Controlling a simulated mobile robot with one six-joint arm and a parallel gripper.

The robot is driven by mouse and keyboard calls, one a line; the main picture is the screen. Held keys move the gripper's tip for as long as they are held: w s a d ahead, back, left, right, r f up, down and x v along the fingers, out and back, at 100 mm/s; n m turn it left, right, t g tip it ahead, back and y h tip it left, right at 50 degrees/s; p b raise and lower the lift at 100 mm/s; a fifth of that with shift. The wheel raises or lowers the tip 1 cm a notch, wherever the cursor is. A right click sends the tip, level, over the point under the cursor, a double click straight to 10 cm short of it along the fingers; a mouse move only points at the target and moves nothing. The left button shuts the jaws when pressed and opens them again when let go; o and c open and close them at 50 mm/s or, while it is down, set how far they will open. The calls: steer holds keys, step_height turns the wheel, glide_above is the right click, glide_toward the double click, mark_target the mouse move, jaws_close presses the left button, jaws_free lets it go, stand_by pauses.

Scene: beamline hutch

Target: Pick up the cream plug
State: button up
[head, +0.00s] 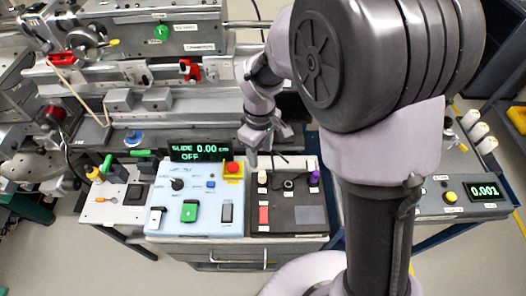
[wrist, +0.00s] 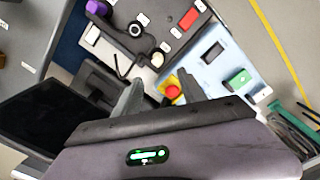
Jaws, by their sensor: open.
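The cream plug (head: 262,177) stands at the back left of a dark panel (head: 285,222), beside a black ring-shaped socket (head: 288,184). The plug also shows in the wrist view (wrist: 157,59), just beyond my fingertips. My gripper (head: 252,158) is above and slightly behind the plug in the head view, pointing down. In the wrist view my gripper (wrist: 160,79) has its two fingers spread, with nothing between them. The plug looks apart from both fingers.
A purple knob (head: 314,178) stands at the panel's right. A light blue control box (head: 165,222) with a red emergency button (head: 233,168) and slide display (head: 197,150) adjoins on the left. Several cream cylinders (head: 479,131) stand on the right bench. Beamline equipment (head: 140,75) fills the back.

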mark_target(263, 174)
step_height(263, 174, down, 8)
steer(key=shift+f+b, duration=0.15)
steer(key=shift+b, duration=1.1)
steer(key=f+b, duration=0.1)
steer(key=f, duration=0.2)
steer(key=f+b, duration=0.1)
steer(key=f, duration=0.1)
steer(key=shift+w+d+f+b, duration=0.15)
steer(key=shift+d+f+b, duration=0.1)
steer(key=shift+d+b, duration=0.15)
steer(key=shift+r, duration=0.2)
steer(key=shift+c, duration=0.7)
jaws_close()
